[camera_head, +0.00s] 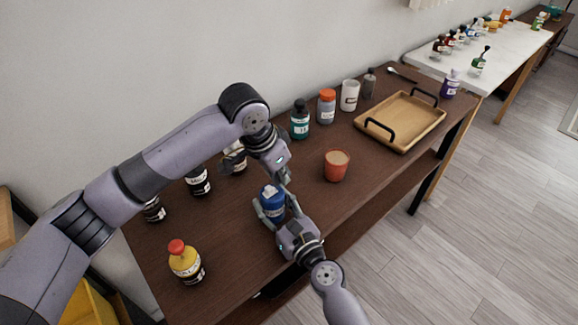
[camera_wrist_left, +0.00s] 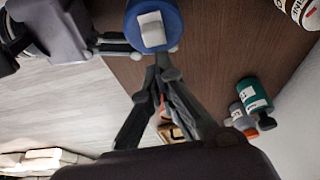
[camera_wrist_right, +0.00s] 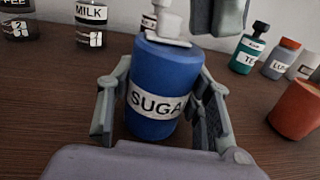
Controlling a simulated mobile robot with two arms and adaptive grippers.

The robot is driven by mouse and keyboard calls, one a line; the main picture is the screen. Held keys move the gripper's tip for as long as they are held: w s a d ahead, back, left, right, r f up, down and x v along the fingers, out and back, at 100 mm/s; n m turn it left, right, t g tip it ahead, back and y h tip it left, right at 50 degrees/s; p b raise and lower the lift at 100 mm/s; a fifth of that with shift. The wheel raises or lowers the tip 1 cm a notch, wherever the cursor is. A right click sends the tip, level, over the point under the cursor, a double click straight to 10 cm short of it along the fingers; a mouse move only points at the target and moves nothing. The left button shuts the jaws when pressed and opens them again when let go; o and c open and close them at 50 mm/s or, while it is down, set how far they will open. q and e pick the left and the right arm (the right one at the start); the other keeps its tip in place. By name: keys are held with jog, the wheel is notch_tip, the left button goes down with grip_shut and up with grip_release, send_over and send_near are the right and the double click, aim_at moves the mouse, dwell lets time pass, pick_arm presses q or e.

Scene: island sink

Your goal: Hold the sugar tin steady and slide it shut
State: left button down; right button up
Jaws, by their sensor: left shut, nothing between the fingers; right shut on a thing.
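The sugar tin (camera_head: 271,204) is a blue cylinder standing upright on the brown table. It fills the middle of the right wrist view (camera_wrist_right: 155,95), its label partly hidden by a finger. A white sliding piece (camera_wrist_right: 162,28) sits on its top, also seen from above in the left wrist view (camera_wrist_left: 152,29). I cannot tell how far it is open. My right gripper (camera_head: 274,208) is shut around the tin's sides. My left gripper (camera_head: 284,180) is shut and empty, fingertips pointing down beside the tin's top; in the left wrist view its tips (camera_wrist_left: 157,74) are close to the blue rim.
An orange cup (camera_head: 336,167) stands to the right of the tin. A yellow jar with a red lid (camera_head: 186,262) stands at front left. Dark jars (camera_head: 198,181) stand behind my left arm. A teal bottle (camera_head: 299,120) and a wooden tray (camera_head: 402,122) are farther right.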

pick_arm(q)
jog(key=shift+s+a, duration=0.15)
jog(key=shift+s, duration=0.05)
jog(key=shift+s+a, duration=0.1)
jog(key=shift+s+a, duration=0.25)
jog(key=shift+a, duration=0.15)
jog(key=shift+d, duration=0.1)
pick_arm(e)
jog(key=shift+d, duration=0.1)
pick_arm(q)
jog(key=shift+w+d, duration=0.25)
notch_tip(320, 180, up, 10)
jog(key=shift+f, duration=0.25)
dwell(0.3)
